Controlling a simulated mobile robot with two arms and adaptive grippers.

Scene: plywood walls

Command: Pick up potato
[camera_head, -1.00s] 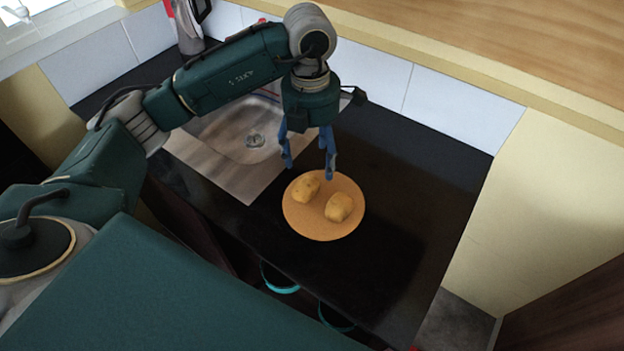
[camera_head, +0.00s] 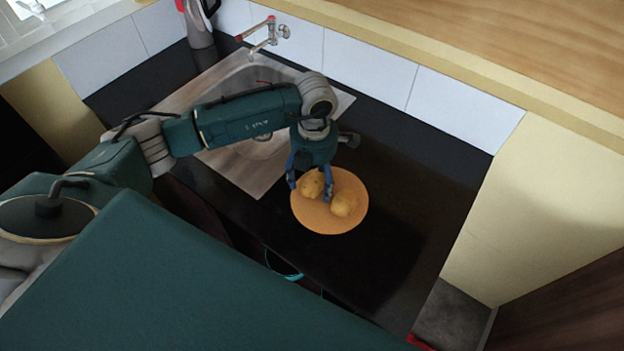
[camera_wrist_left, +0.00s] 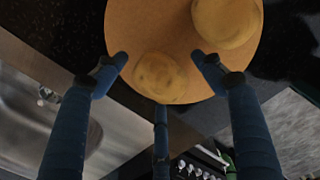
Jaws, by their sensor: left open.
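Two yellow-brown potatoes lie on a round tan board (camera_head: 322,222) on the black counter. One potato (camera_head: 312,184) is at the upper left of the board and the other potato (camera_head: 344,204) at the right. My left gripper (camera_head: 310,190) is open over the board, its blue fingers on either side of the upper-left potato. In the left wrist view that potato (camera_wrist_left: 160,76) sits between the open fingertips (camera_wrist_left: 158,58), and the other potato (camera_wrist_left: 226,20) is beyond them at the upper right. I cannot tell whether the fingers touch it. My right gripper is not in view.
A metal sink (camera_head: 241,95) with a red-handled tap (camera_head: 268,32) is behind my left arm. A grey kettle-like vessel (camera_head: 199,24) stands at the back left. The black counter (camera_head: 420,165) is clear right of the board. A tiled wall bounds the back.

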